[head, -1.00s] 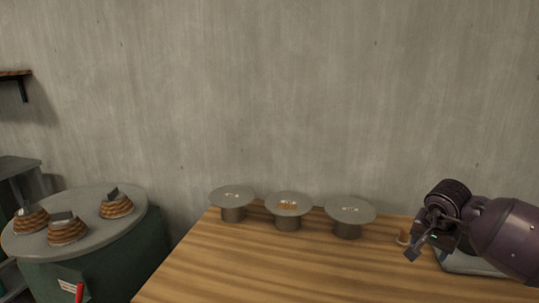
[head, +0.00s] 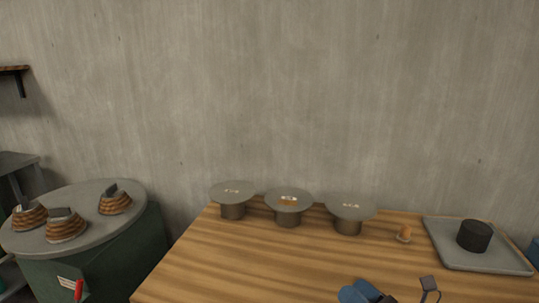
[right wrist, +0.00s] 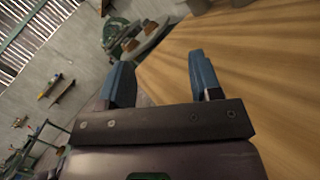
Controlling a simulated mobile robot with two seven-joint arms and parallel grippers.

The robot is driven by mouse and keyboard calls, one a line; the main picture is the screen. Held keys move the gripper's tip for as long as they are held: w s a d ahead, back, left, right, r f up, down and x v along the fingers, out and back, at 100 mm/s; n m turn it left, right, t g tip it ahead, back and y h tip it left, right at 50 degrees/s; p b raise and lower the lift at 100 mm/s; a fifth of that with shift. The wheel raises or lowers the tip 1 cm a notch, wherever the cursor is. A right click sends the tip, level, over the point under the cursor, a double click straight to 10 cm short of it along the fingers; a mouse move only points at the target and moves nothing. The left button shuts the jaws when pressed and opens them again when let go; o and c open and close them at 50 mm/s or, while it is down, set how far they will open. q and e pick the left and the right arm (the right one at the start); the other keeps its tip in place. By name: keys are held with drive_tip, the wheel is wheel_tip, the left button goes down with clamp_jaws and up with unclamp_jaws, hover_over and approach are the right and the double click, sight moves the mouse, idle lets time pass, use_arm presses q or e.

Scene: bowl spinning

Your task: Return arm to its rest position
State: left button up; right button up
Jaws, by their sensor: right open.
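The rest of the right arm is out of the head view. My left gripper is not in view.
The wooden table (head: 270,262) carries three grey-topped stands (head: 289,202) at the back and a grey tray (head: 450,258) with a black cylinder (head: 474,236). A round table (head: 95,215) holds striped pieces.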

drive_tip(key=s+d+f+m+g+h, duration=0.1)
drive_tip(key=s+d+f+m+h, duration=0.6)
drive_tip(key=m, duration=0.6)
drive_tip(key=s+d+f+m+g+h, duration=0.1)
drive_tip(key=s+d+f+m+h, duration=0.3)
drive_tip(key=m+h, duration=0.7)
drive_tip(key=s+f+m+g+y, duration=0.25)
drive_tip(key=s+m+g, duration=0.4)
drive_tip(key=s, duration=0.45)
drive_tip(key=s+f+m+g+y, duration=0.2)
drive_tip(key=s+f+m+g, duration=0.35)
drive_tip(key=s, duration=0.55)
use_arm(q)
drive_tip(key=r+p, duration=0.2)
drive_tip(key=p, duration=0.1)
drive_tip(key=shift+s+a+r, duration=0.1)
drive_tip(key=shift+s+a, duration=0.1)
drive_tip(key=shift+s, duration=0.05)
use_arm(e)
drive_tip(key=w+f+t+y, duration=0.1)
drive_tip(key=w+f+t, duration=0.1)
drive_tip(key=w+t, duration=0.7)
drive_tip(key=shift+w+a+m, duration=0.25)
drive_tip(key=shift+w+m, duration=0.05)
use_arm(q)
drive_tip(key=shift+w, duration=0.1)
use_arm(e)
drive_tip(key=shift+c, duration=0.4)
